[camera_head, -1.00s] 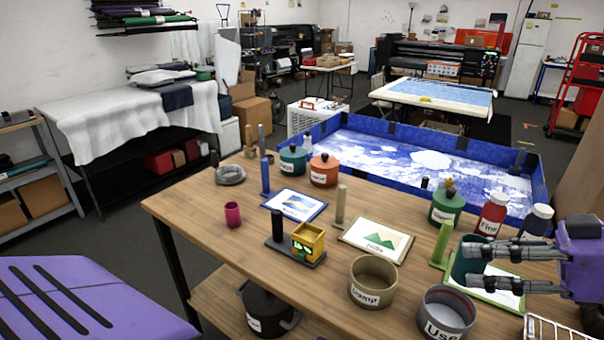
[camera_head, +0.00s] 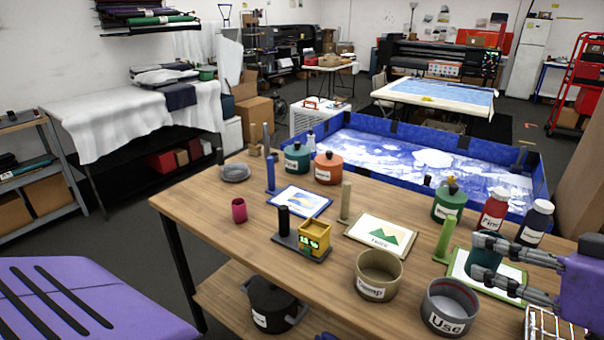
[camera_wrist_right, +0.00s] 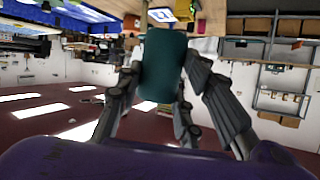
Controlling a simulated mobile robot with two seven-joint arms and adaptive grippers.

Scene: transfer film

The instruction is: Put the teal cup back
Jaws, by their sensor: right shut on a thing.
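The teal cup (camera_head: 486,254) is held by my right gripper (camera_head: 492,267), whose fingers are closed around its sides. In the head view it shows over a green-framed card (camera_head: 512,274) at the right of the wooden table; I cannot tell whether it touches the card. In the right wrist view the teal cup (camera_wrist_right: 163,62) sits between the fingers, and the fingers hide part of its sides. My left gripper does not show in either view.
A green post (camera_head: 447,240) stands just left of the cup. The Use pot (camera_head: 447,309) and Dump pot (camera_head: 379,275) stand in front. The Fire bottle (camera_head: 492,209), a dark bottle (camera_head: 535,224) and a green lidded pot (camera_head: 448,204) stand behind. A wire rack (camera_head: 548,325) is at the front right.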

